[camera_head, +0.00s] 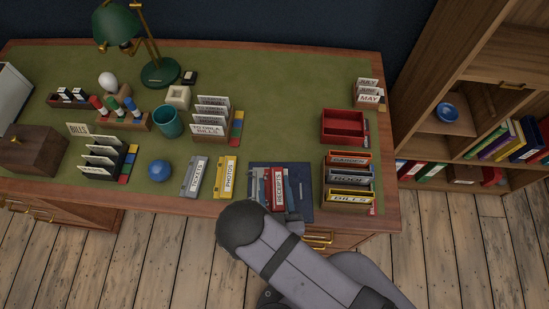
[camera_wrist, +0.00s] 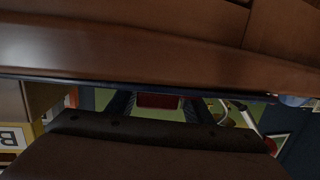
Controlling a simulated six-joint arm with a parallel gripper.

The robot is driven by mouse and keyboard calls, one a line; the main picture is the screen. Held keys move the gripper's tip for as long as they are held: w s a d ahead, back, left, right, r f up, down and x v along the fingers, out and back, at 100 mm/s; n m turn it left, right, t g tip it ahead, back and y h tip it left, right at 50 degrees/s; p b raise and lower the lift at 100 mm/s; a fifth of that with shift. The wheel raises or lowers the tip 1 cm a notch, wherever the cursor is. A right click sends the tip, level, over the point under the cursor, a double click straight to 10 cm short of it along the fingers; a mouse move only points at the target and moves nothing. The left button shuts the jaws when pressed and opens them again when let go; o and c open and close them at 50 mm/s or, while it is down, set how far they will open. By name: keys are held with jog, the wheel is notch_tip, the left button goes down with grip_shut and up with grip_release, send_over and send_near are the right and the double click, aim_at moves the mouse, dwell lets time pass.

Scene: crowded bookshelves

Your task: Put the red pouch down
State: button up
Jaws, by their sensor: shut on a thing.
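A red pouch with a white label reading "RECEIPTS" (camera_head: 278,189) shows at the desk's front edge, over a dark blue flat mat (camera_head: 304,182). My gripper (camera_head: 272,182) is at the pouch, shut on it, with my forearm hiding part of the grip. In the wrist view a patch of red (camera_wrist: 157,101) shows between two dark finger shapes. I cannot tell whether it is the pouch. A dark brown surface fills the bottom of that view. I cannot tell whether the pouch touches the mat.
Grey (camera_head: 195,177) and yellow (camera_head: 226,178) binders lie left of the mat, with a blue ball (camera_head: 159,170) beyond them. Labelled boxes (camera_head: 348,181) and a red tray (camera_head: 343,126) stand at right. Green desktop (camera_head: 290,100) is clear behind the mat.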

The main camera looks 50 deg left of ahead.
aim_at(276, 200)
jog(key=shift+f, duration=0.1)
jog(key=shift+f, duration=0.15)
jog(key=o, duration=1.1)
jog(key=shift+s+d, duration=0.1)
jog(key=shift+p+v, duration=0.45)
jog(key=shift+v, duration=1.85)
jog(key=shift+d, duration=0.1)
jog(key=c, duration=0.3)
